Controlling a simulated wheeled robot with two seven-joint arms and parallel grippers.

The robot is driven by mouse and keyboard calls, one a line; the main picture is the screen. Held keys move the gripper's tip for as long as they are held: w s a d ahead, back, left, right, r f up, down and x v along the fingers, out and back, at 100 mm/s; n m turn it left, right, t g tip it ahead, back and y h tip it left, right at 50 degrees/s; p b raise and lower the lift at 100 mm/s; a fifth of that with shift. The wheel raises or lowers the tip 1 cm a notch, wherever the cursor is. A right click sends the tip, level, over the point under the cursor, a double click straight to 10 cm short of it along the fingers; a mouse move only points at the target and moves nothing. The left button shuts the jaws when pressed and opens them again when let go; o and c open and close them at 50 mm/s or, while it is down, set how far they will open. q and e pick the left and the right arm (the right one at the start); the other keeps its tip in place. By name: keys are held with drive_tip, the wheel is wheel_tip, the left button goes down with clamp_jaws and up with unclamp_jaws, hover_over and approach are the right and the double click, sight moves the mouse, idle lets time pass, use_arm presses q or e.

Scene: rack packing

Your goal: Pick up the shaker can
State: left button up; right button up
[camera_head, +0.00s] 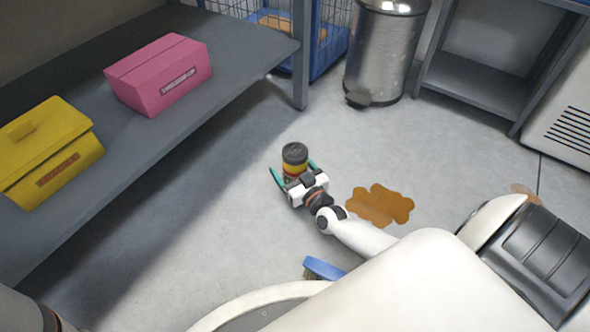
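The shaker can (294,155) stands upright on the grey floor near the middle of the head view. It has a dark lid and a yellow and red body; its lower part is partly hidden by my gripper. My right gripper (291,164) reaches in from the lower right, low by the floor. Its teal fingers are spread, one on each side of the can, with a gap showing at the left finger. Contact on the right side is hard to tell. My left gripper is out of view; only a bit of its arm shows at the bottom left.
An orange-brown spill (380,205) lies right of the gripper. A blue brush (322,268) lies below it. A grey shelf (215,95) with pink (160,75) and yellow (45,150) boxes stands left. A metal bin (383,50) and blue-framed cage (325,50) stand behind.

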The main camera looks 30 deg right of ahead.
drive_tip(key=c, duration=1.4)
drive_tip(key=shift+r, duration=0.1)
